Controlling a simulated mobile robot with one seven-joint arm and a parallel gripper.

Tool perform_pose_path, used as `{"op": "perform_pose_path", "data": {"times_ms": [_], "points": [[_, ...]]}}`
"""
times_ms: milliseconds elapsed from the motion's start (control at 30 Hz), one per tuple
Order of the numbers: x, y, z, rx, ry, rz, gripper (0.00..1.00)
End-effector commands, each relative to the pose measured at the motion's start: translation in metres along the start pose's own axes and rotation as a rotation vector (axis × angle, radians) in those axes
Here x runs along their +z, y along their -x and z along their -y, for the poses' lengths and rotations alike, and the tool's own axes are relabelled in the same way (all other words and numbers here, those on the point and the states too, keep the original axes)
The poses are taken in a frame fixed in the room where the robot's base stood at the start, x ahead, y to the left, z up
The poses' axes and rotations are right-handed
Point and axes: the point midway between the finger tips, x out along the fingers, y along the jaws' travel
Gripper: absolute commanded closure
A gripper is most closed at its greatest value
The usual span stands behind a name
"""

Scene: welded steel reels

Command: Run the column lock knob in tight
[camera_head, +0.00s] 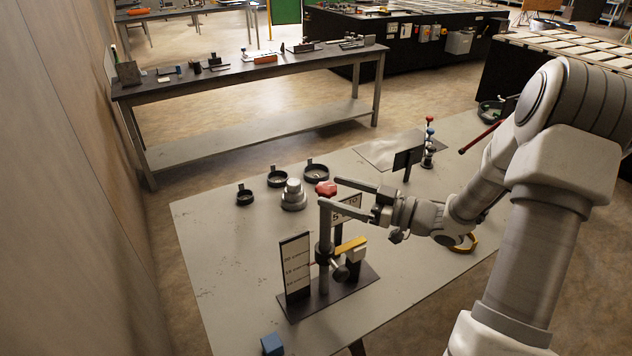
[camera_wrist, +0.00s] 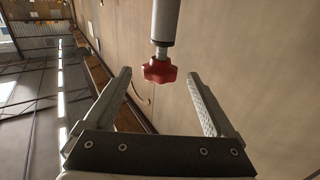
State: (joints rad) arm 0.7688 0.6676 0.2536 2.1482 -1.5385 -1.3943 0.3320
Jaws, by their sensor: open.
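The red lobed knob (camera_head: 326,188) sits at the top of the upright grey column (camera_head: 325,222) of a small stand with a dark base plate (camera_head: 330,298). In the wrist view the red knob (camera_wrist: 159,70) is on a thin shaft, with a gap showing between it and the grey column (camera_wrist: 165,22). My gripper (camera_head: 331,192) is open, its two fingers reaching in from the right, level with the knob. In the wrist view the knob shows between the fingertips of my gripper (camera_wrist: 159,76), clear of both. Contact is not visible.
On the stand are a white label plate (camera_head: 296,264), a yellow arm (camera_head: 350,245) and a dark round knob (camera_head: 340,273). Behind it are a stepped metal weight (camera_head: 293,195) and small black dishes (camera_head: 316,172). A blue cube (camera_head: 272,344) lies in front. The table's left side is clear.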

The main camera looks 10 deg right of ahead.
Motion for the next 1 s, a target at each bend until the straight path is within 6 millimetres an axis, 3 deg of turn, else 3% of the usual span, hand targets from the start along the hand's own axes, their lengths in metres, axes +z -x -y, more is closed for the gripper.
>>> {"op": "perform_pose_path", "data": {"times_ms": [100,300,700,1000], "points": [[-0.002,-0.024,0.001,-0.003,-0.001,-0.001,0.10],[-0.001,-0.048,0.000,-0.001,0.001,-0.001,0.10],[0.000,-0.056,-0.001,0.001,0.001,0.000,0.10],[0.000,-0.055,-0.001,0.001,0.001,-0.001,0.65]]}}
